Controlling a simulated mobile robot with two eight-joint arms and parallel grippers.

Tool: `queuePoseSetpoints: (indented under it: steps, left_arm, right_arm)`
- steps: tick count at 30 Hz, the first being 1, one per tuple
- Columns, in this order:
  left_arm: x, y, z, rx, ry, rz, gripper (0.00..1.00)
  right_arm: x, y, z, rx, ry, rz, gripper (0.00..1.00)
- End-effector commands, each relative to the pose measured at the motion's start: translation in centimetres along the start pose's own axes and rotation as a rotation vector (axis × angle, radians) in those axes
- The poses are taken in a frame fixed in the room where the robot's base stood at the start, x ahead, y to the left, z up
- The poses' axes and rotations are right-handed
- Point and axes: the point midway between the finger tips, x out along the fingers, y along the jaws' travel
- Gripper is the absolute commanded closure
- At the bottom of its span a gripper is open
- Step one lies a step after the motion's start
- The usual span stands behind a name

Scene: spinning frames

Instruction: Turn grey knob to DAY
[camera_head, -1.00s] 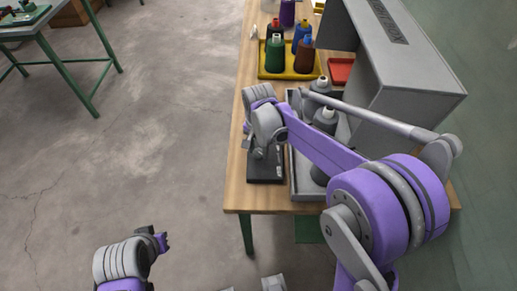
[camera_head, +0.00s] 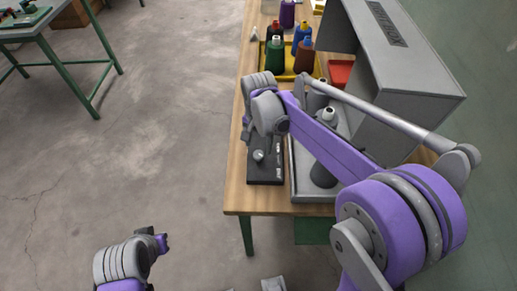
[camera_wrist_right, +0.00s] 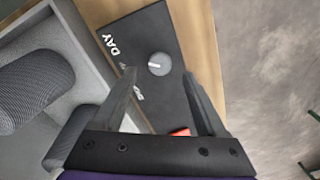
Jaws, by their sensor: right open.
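The grey knob (camera_head: 258,155) stands on a black panel (camera_head: 265,175) near the table's left edge. In the wrist view the round knob (camera_wrist_right: 159,64) has a pale pointer mark on its left part, toward the label side. The white word DAY (camera_wrist_right: 110,42) is readable at the panel's upper left. Another white label lies below it, partly covered by a finger. My right gripper (camera_wrist_right: 159,75) is open and empty, its fingertips on either side of the knob in the picture; contact cannot be told. My left gripper (camera_head: 161,243) is low at left, away from the table.
A grey tray (camera_head: 314,195) with dark spools stands right of the panel. A yellow tray (camera_head: 290,75) with coloured spools is farther back. A large grey box (camera_head: 418,85) stands at right. A small red patch (camera_wrist_right: 180,131) shows between my right fingers.

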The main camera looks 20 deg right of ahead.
Motion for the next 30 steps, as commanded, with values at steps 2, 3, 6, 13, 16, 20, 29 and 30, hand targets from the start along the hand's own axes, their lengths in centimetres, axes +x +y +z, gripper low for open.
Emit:
queuePoseSetpoints:
  steps: [2,3,6,13,16,20,29,30]
  left_arm:
    - [-0.2,0.0,-0.1,0.0,0.001,0.0,1.0]
    - [-0.2,0.0,-0.2,0.0,0.001,0.0,1.0]
    - [-0.3,0.0,-0.3,0.0,0.002,0.0,1.0]
    - [-0.4,0.0,-0.4,0.0,0.003,0.0,1.0]
    - [-0.4,0.0,-0.4,0.0,0.003,0.0,1.0]
    - [-0.4,0.0,-0.4,0.0,0.003,0.0,1.0]
    - [-0.4,0.0,-0.4,0.0,0.003,0.0,1.0]
    - [-0.4,0.0,-0.4,0.0,0.003,0.0,1.0]
  right_arm:
    - [-1.9,0.0,0.0,0.0,0.0,0.0,0.26]
    - [-2.7,0.0,0.0,0.0,0.0,0.0,0.26]
    - [-4.5,0.0,0.0,0.0,0.0,0.0,0.26]
    - [-6.6,0.0,0.0,0.0,0.0,0.0,0.26]
    - [-6.8,0.0,0.0,0.0,0.0,0.0,0.26]
    - [-6.7,0.0,0.0,0.0,0.0,0.0,0.26]
    - [-6.7,0.0,0.0,0.0,0.0,0.0,0.26]
    - [-6.7,0.1,0.1,-0.003,0.002,-0.002,0.26]
